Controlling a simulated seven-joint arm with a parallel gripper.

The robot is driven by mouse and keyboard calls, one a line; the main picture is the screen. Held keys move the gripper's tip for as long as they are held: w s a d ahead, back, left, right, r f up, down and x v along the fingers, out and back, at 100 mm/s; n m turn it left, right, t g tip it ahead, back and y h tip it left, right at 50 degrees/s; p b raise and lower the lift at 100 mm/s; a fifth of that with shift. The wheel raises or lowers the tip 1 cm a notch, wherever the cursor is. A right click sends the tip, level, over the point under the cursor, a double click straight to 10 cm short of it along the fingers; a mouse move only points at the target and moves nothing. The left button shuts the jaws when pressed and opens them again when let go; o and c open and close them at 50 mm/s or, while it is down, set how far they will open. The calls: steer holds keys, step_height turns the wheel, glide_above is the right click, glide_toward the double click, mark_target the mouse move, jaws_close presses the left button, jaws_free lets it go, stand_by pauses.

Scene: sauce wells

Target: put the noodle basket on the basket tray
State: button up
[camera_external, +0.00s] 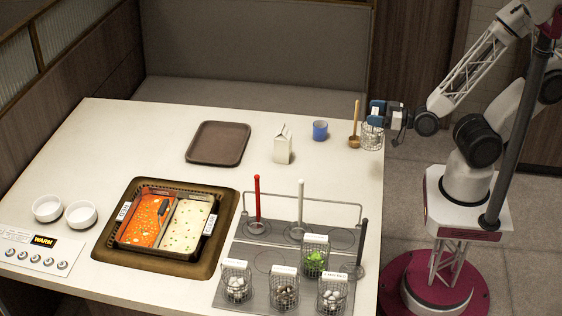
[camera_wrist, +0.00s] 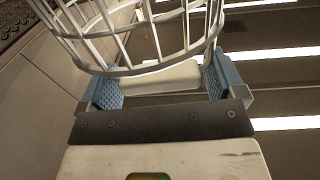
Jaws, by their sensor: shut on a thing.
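A wire basket (camera_external: 371,137) hangs from my gripper (camera_external: 376,113) at the table's right edge, and the wire cage (camera_wrist: 150,35) fills the top of the wrist view. My gripper (camera_wrist: 160,88) has its blue fingers shut on the basket's pale tab (camera_wrist: 160,77). This looks like the noodle basket, but I cannot read a label or see its contents. An empty brown tray (camera_external: 218,143) lies flat at the back middle of the table, well left of my gripper.
A wooden ladle (camera_external: 355,125) stands close left of the held basket. A blue cup (camera_external: 320,130) and a white carton (camera_external: 281,146) stand between it and the brown tray. A grey mat (camera_external: 232,260) in front bears several labelled wire baskets and tall-handled tools by a rail.

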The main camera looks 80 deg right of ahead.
mark_target(368, 128)
step_height(368, 128, up, 8)
steer(key=shift+f, duration=0.1)
steer(key=shift+w+a+r, duration=0.1)
steer(key=shift+r, duration=0.15)
steer(key=w+a+r+n+g+y, duration=0.15)
steer(key=w+a+y, duration=0.25)
steer(key=w+a, duration=0.55)
steer(key=w+a+r+n+y, duration=0.1)
steer(key=w+a+n+y, duration=0.35)
steer(key=a, duration=0.75)
steer(key=w+a+r+n+g+y, duration=0.1)
steer(key=w+a+y, duration=0.1)
steer(key=w+a, duration=0.8)
steer(key=w+a+f+n+g+y, duration=0.1)
steer(key=a+f+y, duration=0.1)
steer(key=a, duration=0.6)
steer(key=w+a+f+n+g+y, duration=0.2)
steer(key=a, duration=0.6)
step_height(368, 128, down, 11)
steer(key=shift+d+r, duration=0.15)
steer(key=shift+d, duration=0.1)
steer(key=shift+h, duration=0.25)
